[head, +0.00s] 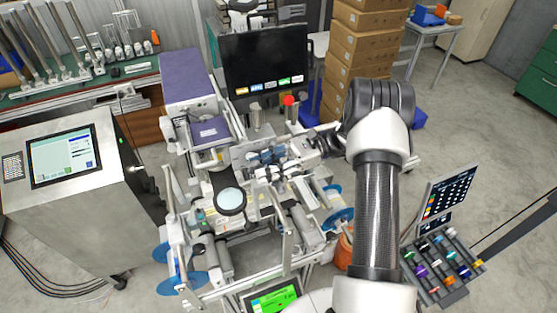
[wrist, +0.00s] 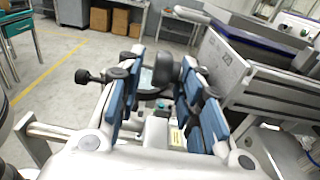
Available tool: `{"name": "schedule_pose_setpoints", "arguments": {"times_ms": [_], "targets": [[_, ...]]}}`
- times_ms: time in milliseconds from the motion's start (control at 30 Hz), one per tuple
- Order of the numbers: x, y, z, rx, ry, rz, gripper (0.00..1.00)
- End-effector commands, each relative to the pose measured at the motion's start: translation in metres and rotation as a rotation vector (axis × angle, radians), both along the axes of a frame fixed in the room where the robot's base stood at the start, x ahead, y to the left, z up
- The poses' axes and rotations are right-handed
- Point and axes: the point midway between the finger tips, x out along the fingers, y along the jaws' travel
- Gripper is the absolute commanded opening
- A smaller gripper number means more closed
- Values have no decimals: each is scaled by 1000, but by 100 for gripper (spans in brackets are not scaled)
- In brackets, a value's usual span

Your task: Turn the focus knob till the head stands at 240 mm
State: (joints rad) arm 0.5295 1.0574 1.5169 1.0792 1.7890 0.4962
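My gripper (head: 268,157) reaches in from the right over the middle of the film machine in the head view. In the wrist view, its blue-padded fingers (wrist: 160,88) stand apart with a gap between them. A dark round part, possibly the focus knob (wrist: 163,68), shows between the fingertips; I cannot tell whether either finger touches it. Another black knob (wrist: 85,77) on a short stem is left of the fingers. The round pale lens of the head (head: 230,201) is left of and below my gripper in the head view. No mm scale is readable.
A small green display (head: 272,300) is at the machine's front; its text is unreadable. Blue reels (head: 182,284) hang low at the left. A black monitor (head: 264,62) stands behind. A steel cabinet with a screen (head: 63,155) is left.

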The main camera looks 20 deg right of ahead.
Motion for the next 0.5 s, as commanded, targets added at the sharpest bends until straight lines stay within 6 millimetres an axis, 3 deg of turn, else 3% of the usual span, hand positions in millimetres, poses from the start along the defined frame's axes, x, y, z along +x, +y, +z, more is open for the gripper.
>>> {"name": "schedule_pose_setpoints", "arguments": {"times_ms": [300, 500], "targets": [[0, -66, 3, -1, -1, -5, 34], [-1, -99, 5, 0, 2, -2, 34]]}}
